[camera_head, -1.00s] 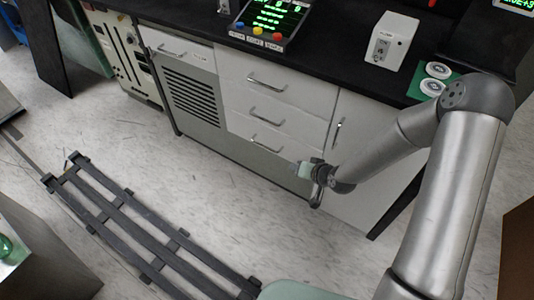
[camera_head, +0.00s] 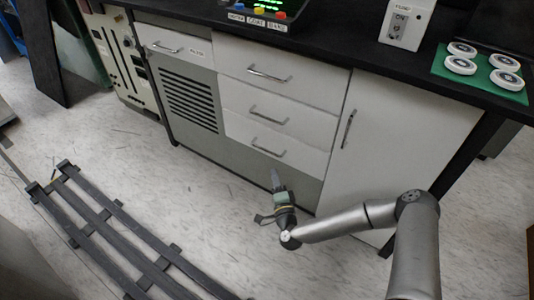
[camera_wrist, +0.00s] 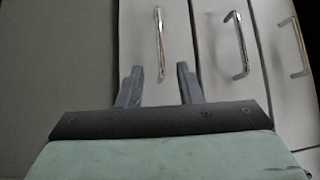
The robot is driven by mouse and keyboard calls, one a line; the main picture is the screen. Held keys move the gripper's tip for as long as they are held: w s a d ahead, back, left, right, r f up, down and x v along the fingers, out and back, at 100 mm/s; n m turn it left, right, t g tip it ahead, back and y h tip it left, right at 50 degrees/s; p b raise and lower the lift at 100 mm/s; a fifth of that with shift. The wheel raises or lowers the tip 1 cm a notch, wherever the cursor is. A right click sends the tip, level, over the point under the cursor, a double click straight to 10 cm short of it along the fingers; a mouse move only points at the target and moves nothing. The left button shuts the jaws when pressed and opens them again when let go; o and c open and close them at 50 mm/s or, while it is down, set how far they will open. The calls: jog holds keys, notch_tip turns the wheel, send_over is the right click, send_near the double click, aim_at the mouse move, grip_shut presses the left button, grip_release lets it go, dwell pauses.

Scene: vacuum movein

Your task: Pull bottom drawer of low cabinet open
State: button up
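The low cabinet (camera_head: 185,125) has a stack of three drawers. The bottom drawer (camera_head: 300,152) is closed, and its silver bar handle (camera_head: 268,149) shows in full. My gripper (camera_head: 276,178) is just in front of and below that handle. In the wrist view my gripper (camera_wrist: 159,76) is open, with its two fingers apart and empty. The bottom drawer's handle (camera_wrist: 160,40) appears lined up between and beyond the fingertips. I see no contact with it.
The middle handle (camera_wrist: 241,45) and top handle (camera_wrist: 301,46) lie to the right in the wrist view. A cabinet door (camera_head: 390,135) is right of the drawers. A dark slatted rack (camera_head: 110,235) lies on the floor at left. Floor before the drawers is clear.

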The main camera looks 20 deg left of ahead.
aim_at(267, 150)
jog(key=b+x, duration=0.3)
jog(key=x, duration=0.9)
jog(key=shift+w+a, duration=0.2)
grip_shut()
